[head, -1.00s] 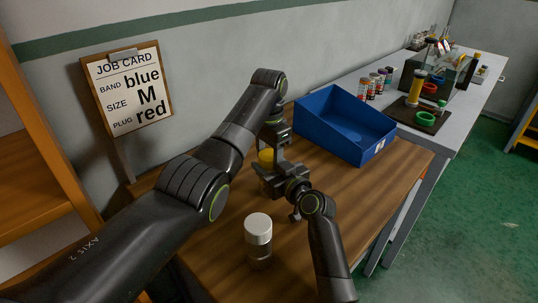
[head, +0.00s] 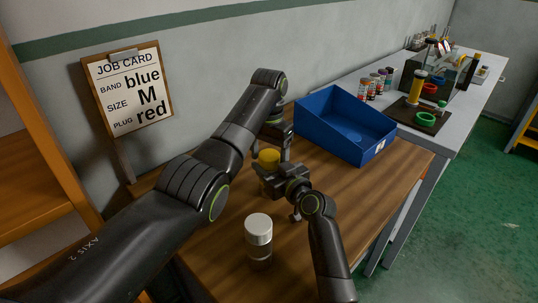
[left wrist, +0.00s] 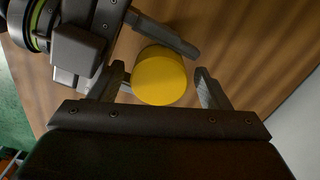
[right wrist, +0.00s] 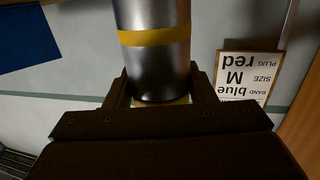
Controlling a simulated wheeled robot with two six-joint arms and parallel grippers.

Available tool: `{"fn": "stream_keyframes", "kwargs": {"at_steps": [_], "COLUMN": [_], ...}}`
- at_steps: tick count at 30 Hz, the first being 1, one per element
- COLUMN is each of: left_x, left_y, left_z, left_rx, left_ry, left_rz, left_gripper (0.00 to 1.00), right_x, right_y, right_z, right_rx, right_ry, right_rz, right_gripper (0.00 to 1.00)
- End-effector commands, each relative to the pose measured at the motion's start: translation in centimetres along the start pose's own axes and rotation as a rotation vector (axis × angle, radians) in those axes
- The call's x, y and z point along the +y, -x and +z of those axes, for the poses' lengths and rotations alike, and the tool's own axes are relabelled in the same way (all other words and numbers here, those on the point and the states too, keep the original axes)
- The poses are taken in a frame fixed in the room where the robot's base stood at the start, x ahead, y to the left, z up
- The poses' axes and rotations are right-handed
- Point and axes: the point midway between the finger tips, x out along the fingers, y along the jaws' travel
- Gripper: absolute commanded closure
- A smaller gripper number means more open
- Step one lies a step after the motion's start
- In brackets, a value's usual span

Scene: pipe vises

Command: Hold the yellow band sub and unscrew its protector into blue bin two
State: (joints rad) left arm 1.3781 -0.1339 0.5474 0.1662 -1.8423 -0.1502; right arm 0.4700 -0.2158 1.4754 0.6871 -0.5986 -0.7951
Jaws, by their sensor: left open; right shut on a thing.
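The yellow band sub is a grey metal cylinder (right wrist: 155,70) with a yellow band, seen in the right wrist view. My right gripper (right wrist: 160,92) is shut on it and holds it over the wooden table. Its protector is a yellow cap (head: 268,158) on the upper end in the head view. My left gripper (head: 280,140) is open just above it. In the left wrist view, the yellow cap (left wrist: 160,78) lies between the spread left fingers (left wrist: 160,85), with visible gaps at both sides. A blue bin (head: 345,125) stands at the table's back right; its label is too small to read.
A job card (head: 128,88) reads blue, M, red. Beyond the bin, a grey bench (head: 458,105) holds several small bottles and a green ring (head: 425,119). The table right of my right gripper is clear.

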Motion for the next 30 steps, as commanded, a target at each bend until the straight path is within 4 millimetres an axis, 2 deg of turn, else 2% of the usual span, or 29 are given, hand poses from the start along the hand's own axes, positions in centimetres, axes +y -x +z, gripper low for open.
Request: {"fn": "stream_keyframes", "kwargs": {"at_steps": [5, 12, 14, 17, 20, 30], "left_x": [0.0, 0.0, 0.0, 0.0, 0.0, 0.0], "left_y": [1.1, 4.1, 4.5, 4.7, 5.1, 7.4], "left_z": [-0.1, -0.1, 0.0, 0.0, 0.0, -0.1], "left_rx": [0.002, 0.002, 0.001, 0.000, 0.000, 0.000], "left_ry": [-0.001, -0.001, -0.002, -0.023, -0.094, -0.485], "left_rz": [0.000, -0.001, 0.000, 0.001, 0.000, 0.000], "left_gripper": [0.29, 0.29, 0.33, 0.33, 0.33, 0.33], "right_x": [0.0, 0.0, 0.0, 0.0, 0.0, 0.0], "right_y": [0.0, 0.0, 0.0, 0.0, 0.0, 0.0], "right_z": [0.0, 0.1, 0.1, 0.1, 0.1, 0.1], "right_rx": [-0.001, -0.001, -0.001, -0.001, -0.001, -0.001], "right_ry": [0.000, 0.000, 0.000, 0.000, 0.000, 0.000], "right_rz": [0.000, -0.001, -0.001, -0.001, -0.001, -0.001], "right_gripper": [1.00, 1.00, 1.00, 1.00, 1.00, 1.00]}}
